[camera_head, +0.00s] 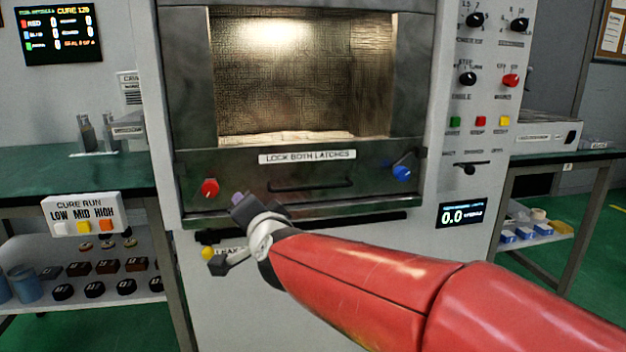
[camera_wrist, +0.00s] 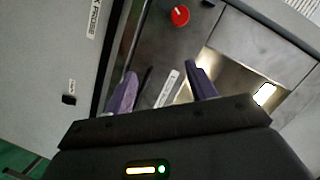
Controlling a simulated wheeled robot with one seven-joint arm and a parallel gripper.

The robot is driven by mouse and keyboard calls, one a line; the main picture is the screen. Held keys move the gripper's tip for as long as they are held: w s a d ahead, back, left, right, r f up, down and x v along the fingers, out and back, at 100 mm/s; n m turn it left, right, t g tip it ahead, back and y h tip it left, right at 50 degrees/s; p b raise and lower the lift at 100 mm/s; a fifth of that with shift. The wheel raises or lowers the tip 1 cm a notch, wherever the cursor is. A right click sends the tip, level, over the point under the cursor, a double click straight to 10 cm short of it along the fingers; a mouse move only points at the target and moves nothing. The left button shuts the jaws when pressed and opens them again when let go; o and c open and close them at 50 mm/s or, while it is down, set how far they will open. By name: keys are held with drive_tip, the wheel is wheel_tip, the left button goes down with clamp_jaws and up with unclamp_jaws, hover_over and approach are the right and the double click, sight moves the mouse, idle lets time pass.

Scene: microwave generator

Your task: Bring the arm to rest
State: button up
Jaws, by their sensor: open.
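My red arm reaches from the lower right toward the front of the microwave generator. My gripper (camera_head: 228,232) is near the lower left of the machine's front, below and right of the red knob (camera_head: 210,187). In the wrist view my gripper (camera_wrist: 160,92) shows two purple-tipped fingers spread apart with nothing between them. The red knob also shows in the wrist view (camera_wrist: 180,16), beyond the fingers. I cannot tell whether the gripper touches the machine.
The lit chamber (camera_head: 300,80) is above a panel labelled "LOCK BOTH LATCHES" (camera_head: 307,156). A blue knob (camera_head: 402,173) is at right. A yellow knob (camera_head: 207,253) is just left of my gripper. Green-topped benches stand left (camera_head: 75,178) and right (camera_head: 560,155).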

drive_tip(key=s+d+f+n+g+h, duration=0.3)
drive_tip(key=s+d+f, duration=0.5)
drive_tip(key=s+d, duration=0.4)
drive_tip(key=s+d+f+n+g+h, duration=0.3)
drive_tip(key=s+d+f+g, duration=0.3)
drive_tip(key=s+d, duration=0.7)
wheel_tip(320, 180, down, 2)
drive_tip(key=d, duration=0.2)
drive_tip(key=shift+d+h, duration=0.35)
drive_tip(key=shift+h, duration=0.05)
